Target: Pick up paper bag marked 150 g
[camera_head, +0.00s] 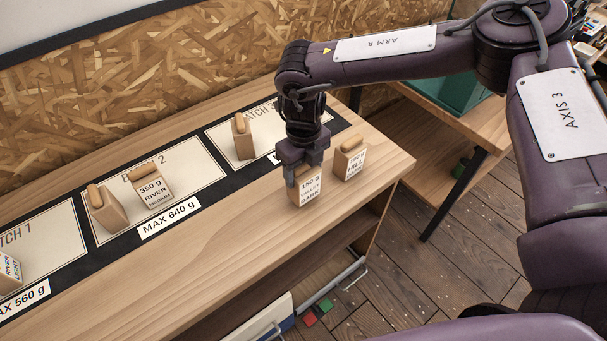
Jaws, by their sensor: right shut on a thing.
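The paper bag marked 150 g (307,191), labelled valley dark, stands upright at the front of the wooden table (240,231). My right gripper (304,166) comes down on it from above and is shut on its top. The bag's top is hidden by the gripper. I cannot tell whether the bag's base touches the table. My left gripper is not in view.
Another bag (350,160), labelled hill, stands close to the right. Bags stand on the batch 2 card (205,170) and one (243,138) on the batch card behind. The front table strip left of the gripper is clear.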

